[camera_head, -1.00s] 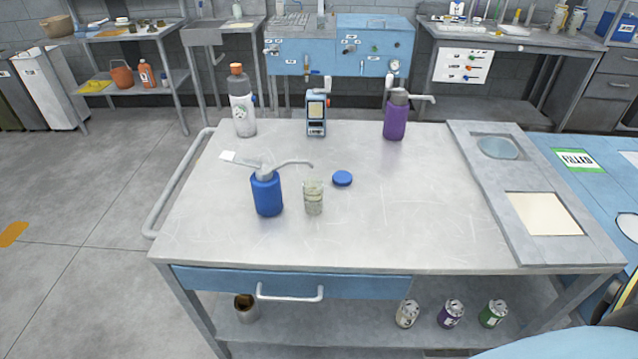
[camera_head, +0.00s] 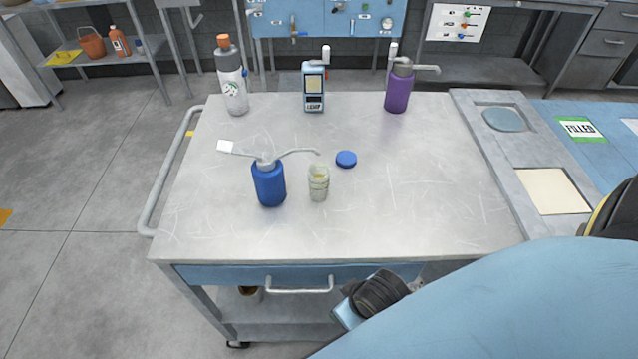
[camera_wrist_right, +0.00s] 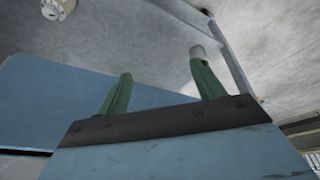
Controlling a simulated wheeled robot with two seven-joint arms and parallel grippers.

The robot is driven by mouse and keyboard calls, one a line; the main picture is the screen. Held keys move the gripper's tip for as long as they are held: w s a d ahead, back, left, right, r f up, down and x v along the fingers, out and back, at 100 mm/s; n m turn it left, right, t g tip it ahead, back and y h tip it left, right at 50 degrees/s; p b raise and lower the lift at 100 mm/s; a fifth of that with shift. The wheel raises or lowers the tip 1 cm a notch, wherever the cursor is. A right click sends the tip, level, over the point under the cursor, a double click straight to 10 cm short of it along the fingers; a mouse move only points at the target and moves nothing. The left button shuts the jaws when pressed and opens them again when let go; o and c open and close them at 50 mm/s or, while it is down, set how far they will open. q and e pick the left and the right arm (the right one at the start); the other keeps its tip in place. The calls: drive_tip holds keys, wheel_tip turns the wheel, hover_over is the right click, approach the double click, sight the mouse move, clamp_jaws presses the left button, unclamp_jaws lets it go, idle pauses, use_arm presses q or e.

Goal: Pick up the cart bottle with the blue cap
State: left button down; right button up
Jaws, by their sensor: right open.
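A blue disc-shaped cap (camera_head: 346,159) lies flat on the grey cart top (camera_head: 420,190). Left of it stands a small clear bottle or jar (camera_head: 318,184) with pale contents and no cap visible on it. A blue pump bottle (camera_head: 269,184) stands upright just left of the jar. My right arm reaches in from the lower right in the head view, with its hand low at the cart's front edge and its fingers hidden. In the right wrist view my right gripper (camera_wrist_right: 161,68) has its two green fingers apart with nothing clearly between them. My left gripper is out of view.
A tray panel (camera_head: 530,150) lies on the right. The front right top is clear. A drawer handle (camera_head: 300,287) sticks out in front.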

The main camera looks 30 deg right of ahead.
wheel_tip(320, 180, up, 15)
drive_tip(key=w+d+t, duration=0.1)
drive_tip(key=t, duration=0.1)
drive_tip(key=w+t, duration=0.1)
drive_tip(key=w, duration=0.1)
drive_tip(key=w+d+r+m+t+h, duration=0.1)
drive_tip(key=w, duration=0.1)
drive_tip(key=w+d+m+t, duration=0.1)
drive_tip(key=shift+w+d+r+p, duration=0.1)
drive_tip(key=shift+w+r+p, duration=0.05)
drive_tip(key=shift+w+p, duration=0.2)
drive_tip(key=w+d+r+m+t+h, duration=0.1)
drive_tip(key=w+r+t, duration=0.3)
drive_tip(key=w+t, duration=0.1)
approach(315, 169)
drive_tip(key=shift+t, duration=0.3)
drive_tip(key=x, duration=0.4)
drive_tip(key=shift+w+a, duration=0.15)
drive_tip(key=shift+w, duration=0.1)
drive_tip(key=shift+d+f+b+x, duration=0.1)
drive_tip(key=shift+f+b+x, duration=0.05)
drive_tip(key=shift+x, duration=1.2)
drive_tip(key=shift+d+f+b+x, duration=0.1)
drive_tip(key=shift+f+b+x, duration=0.05)
drive_tip(key=shift+x, duration=1.15)
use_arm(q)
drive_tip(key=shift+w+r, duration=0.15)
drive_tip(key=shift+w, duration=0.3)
use_arm(e)
drive_tip(key=shift+s, duration=0.15)
